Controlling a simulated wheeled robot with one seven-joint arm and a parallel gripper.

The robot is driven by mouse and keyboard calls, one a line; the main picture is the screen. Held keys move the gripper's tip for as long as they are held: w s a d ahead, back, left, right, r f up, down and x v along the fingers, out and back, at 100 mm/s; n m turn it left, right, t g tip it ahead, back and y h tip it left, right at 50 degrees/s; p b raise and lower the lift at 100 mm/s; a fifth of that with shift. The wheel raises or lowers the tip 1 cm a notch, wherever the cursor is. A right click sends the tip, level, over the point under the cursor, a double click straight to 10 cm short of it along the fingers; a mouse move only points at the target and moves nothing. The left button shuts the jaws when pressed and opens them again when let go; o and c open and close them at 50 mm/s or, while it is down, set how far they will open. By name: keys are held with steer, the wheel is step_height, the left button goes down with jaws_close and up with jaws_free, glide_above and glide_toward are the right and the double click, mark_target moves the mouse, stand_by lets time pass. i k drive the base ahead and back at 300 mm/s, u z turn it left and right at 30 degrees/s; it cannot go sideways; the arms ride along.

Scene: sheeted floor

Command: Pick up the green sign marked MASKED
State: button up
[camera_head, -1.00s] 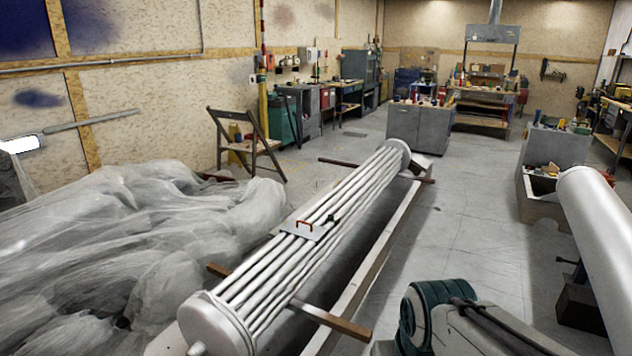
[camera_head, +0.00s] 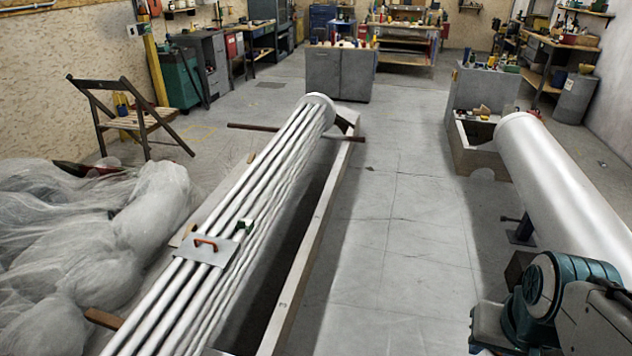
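A small dark green object (camera_head: 246,227) sits on the bundle of long pale tubes (camera_head: 275,165), just right of a grey plate (camera_head: 220,252) with an orange-brown handle (camera_head: 206,242). It is too small to read any marking, so I cannot tell whether it is the sign. No other clear green sign shows. My arm, with a teal joint, shows at the lower right, well to the right of the tubes. My gripper is out of the picture.
The tube bundle lies over a long trough (camera_head: 305,255). Crumpled plastic sheeting (camera_head: 85,240) and a wooden chair (camera_head: 130,118) are at left. A big white cylinder (camera_head: 565,185) lies at right. Grey cabinets (camera_head: 340,75) stand at the back. The middle floor (camera_head: 400,230) is clear.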

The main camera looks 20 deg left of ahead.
mark_target(248, 224)
steer(key=z, duration=0.1)
steer(key=i, duration=1.55)
steer(key=u, duration=0.55)
steer(key=i, duration=1.15)
steer(key=u, duration=1.65)
steer(key=i, duration=0.7)
steer(key=u, duration=0.55)
